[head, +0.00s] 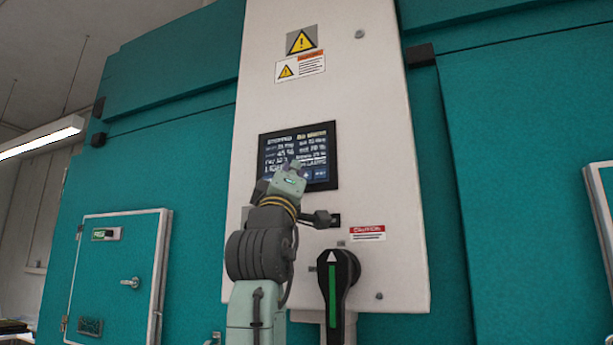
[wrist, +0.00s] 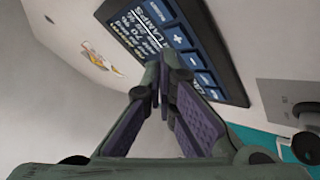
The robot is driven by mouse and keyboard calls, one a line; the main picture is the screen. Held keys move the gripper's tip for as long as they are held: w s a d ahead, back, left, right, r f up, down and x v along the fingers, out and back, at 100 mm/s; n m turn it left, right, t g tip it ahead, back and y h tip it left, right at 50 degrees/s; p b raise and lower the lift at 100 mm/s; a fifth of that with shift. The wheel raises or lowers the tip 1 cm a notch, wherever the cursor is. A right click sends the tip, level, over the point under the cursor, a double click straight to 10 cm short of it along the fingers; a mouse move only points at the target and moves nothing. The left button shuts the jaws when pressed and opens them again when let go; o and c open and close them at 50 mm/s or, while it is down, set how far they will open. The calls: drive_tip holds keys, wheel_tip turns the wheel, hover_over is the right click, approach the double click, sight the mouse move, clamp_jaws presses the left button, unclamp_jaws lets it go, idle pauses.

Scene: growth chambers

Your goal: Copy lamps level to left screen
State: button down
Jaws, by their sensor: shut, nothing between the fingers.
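The screen (head: 322,149) is a dark panel with lit text, set in a tall white cabinet. Its text is too small to read surely in the head view, and my gripper hides its lower middle. In the wrist view the screen (wrist: 165,27) shows tilted, with the word LAMPS, lines of numbers and a column of blue buttons including plus and minus. My gripper (head: 296,166) is in front of the screen's lower part. In the wrist view its fingertips (wrist: 158,68) are together, empty, close to the screen by the button column. I cannot tell whether they touch it.
A black rotary handle (head: 338,285) with a green stripe juts out below the screen on the cabinet (head: 375,120). Warning labels (head: 300,66) are above. Teal chamber walls (head: 170,130) stand on both sides, with a small latched door (head: 115,275) at left.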

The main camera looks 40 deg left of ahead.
drive_tip(key=shift+w+a+p, duration=0.1)
drive_tip(key=shift+w+p, duration=0.25)
drive_tip(key=shift+w, duration=0.05)
drive_tip(key=shift+w+p, duration=0.3)
idle(0.7)
drive_tip(key=shift+s, duration=0.7)
drive_tip(key=shift+s+b, duration=0.1)
drive_tip(key=shift+b, duration=0.2)
drive_tip(key=s, duration=0.2)
drive_tip(key=s+d+b, duration=0.1)
drive_tip(key=s, duration=0.1)
drive_tip(key=shift+s+d, duration=0.2)
drive_tip(key=shift+s, duration=0.15)
idle(1.6)
